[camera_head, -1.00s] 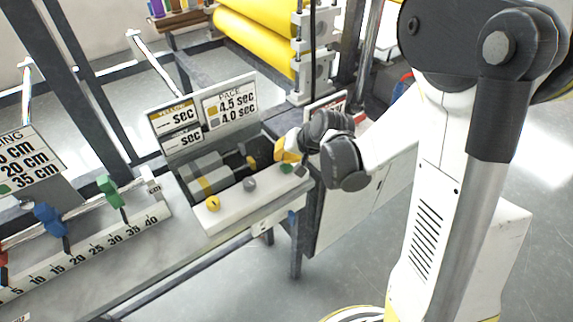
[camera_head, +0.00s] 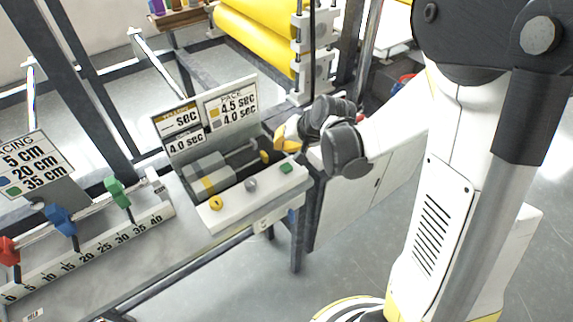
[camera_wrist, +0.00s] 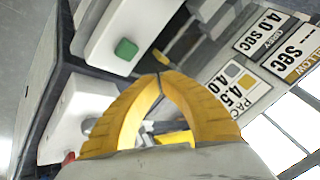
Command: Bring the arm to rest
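My gripper (camera_head: 284,134) hangs over the right end of the control box, a little above and behind the green button (camera_head: 286,168), apart from it. In the wrist view its two yellow fingers (camera_wrist: 160,80) meet at the tips with nothing between them. The green button also shows in the wrist view (camera_wrist: 126,49). My dark wrist joints and white arm reach in from the right in the head view.
The control box (camera_head: 225,213) also carries a yellow knob (camera_head: 216,203) and a grey knob (camera_head: 250,185). A readout sign (camera_head: 183,128) shows grey 4.0 sec, yellow blank. A pace sign (camera_head: 231,108) stands beside it. Rail sliders stand left, yellow rollers behind.

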